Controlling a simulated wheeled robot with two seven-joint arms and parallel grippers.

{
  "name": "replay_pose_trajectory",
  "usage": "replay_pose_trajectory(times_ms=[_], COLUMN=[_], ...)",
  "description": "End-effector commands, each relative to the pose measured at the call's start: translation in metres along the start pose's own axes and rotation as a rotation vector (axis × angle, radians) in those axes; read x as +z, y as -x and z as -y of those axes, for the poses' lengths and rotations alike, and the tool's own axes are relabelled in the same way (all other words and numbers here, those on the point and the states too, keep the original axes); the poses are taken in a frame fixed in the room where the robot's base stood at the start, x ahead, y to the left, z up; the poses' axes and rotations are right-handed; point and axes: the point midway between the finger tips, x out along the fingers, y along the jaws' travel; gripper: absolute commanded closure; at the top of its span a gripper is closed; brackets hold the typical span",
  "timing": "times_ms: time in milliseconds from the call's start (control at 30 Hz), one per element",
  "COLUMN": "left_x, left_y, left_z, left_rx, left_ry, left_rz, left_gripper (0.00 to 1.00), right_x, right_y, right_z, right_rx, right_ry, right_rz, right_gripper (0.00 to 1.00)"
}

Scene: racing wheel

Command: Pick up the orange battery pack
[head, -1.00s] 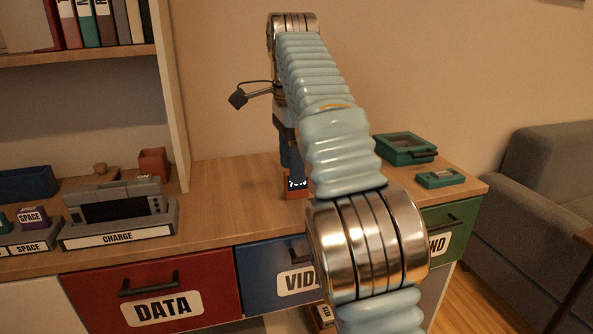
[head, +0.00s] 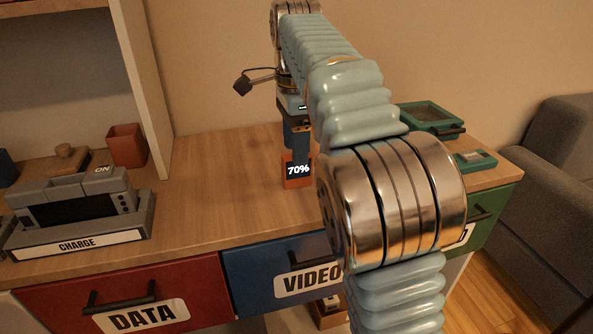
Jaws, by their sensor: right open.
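The orange battery pack (head: 297,182) stands upright on the wooden desktop, with a dark label reading 70% on its front. My right gripper (head: 298,150) points down at the pack's top from directly above. It is open, with its fingers at or just above the pack's upper end; I cannot tell whether they touch it. My right arm covers the area to the right of the pack. My left gripper is not in view.
A grey CHARGE station (head: 82,212) sits at the left of the desk, with an orange-brown cup (head: 127,146) behind it. A green tray (head: 432,118) is at the back right. DATA (head: 140,290) and VIDEO (head: 262,285) drawers are below. The desktop left of the pack is clear.

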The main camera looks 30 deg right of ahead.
Motion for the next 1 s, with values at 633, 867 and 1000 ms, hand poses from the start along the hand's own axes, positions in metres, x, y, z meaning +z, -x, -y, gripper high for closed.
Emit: replay_pose_trajectory(times_ms=[633, 867, 1000], left_x=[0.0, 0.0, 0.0], left_y=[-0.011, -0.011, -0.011], left_z=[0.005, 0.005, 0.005], left_rx=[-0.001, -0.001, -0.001], left_ry=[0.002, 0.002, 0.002], left_rz=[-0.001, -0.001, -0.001], left_gripper=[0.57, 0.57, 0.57], right_x=[-0.002, -0.002, -0.002], right_y=[-0.066, -0.066, -0.066], right_z=[0.001, 0.001, 0.001], right_rx=[-0.001, -0.001, -0.001], right_ry=[0.0, 0.0, 0.0], right_rz=[-0.001, -0.001, -0.001], right_gripper=[0.45, 0.58, 0.8])
